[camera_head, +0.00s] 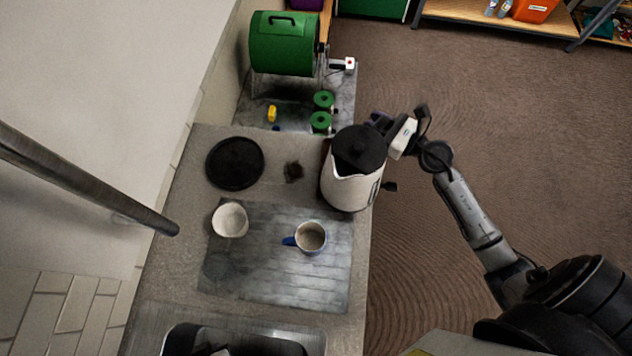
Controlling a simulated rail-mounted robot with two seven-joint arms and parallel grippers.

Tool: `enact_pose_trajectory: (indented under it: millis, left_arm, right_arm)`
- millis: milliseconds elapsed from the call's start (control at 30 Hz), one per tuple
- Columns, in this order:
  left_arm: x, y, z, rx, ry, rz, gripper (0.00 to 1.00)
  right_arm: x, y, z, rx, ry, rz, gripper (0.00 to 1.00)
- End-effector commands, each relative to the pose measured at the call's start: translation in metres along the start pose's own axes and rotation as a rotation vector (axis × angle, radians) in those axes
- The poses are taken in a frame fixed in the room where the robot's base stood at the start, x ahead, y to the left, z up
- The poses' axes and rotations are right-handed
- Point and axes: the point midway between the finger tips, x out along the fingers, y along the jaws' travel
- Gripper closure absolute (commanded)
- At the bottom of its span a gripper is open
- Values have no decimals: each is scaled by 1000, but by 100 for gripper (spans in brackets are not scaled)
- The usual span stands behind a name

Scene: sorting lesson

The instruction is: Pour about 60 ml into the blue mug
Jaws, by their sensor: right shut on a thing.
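A blue mug (311,238) stands upright on the grey drainboard mat, its handle to the left; its inside looks pale brown. A white kettle (349,190) with a black lid is at the counter's right edge, above the mug in the picture. My right gripper (385,124) is at the kettle's upper right side, shut on its handle, which is mostly hidden. The kettle looks about upright; I cannot tell whether it touches the counter. My left gripper is not in view.
A white bowl (230,220) stands left of the mug on the ribbed mat (270,285). A round black plate (235,163) lies behind it. A sink (235,340) is at the bottom. A green drum (284,43) and green spools (321,122) are farther back.

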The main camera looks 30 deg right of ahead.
Motion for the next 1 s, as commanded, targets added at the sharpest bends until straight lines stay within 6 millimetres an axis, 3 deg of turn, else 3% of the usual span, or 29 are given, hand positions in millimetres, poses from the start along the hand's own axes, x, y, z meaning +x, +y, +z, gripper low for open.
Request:
enact_pose_trajectory:
  millis: [667, 1000]
  left_arm:
    - [-1, 1, -2, -3, 3, 3, 100]
    - [-15, 2, -6, -6, 3, 6, 100]
  right_arm:
    - [1, -4, 10, -13, -6, -6, 100]
    - [0, 1, 31, -108, -6, -6, 100]
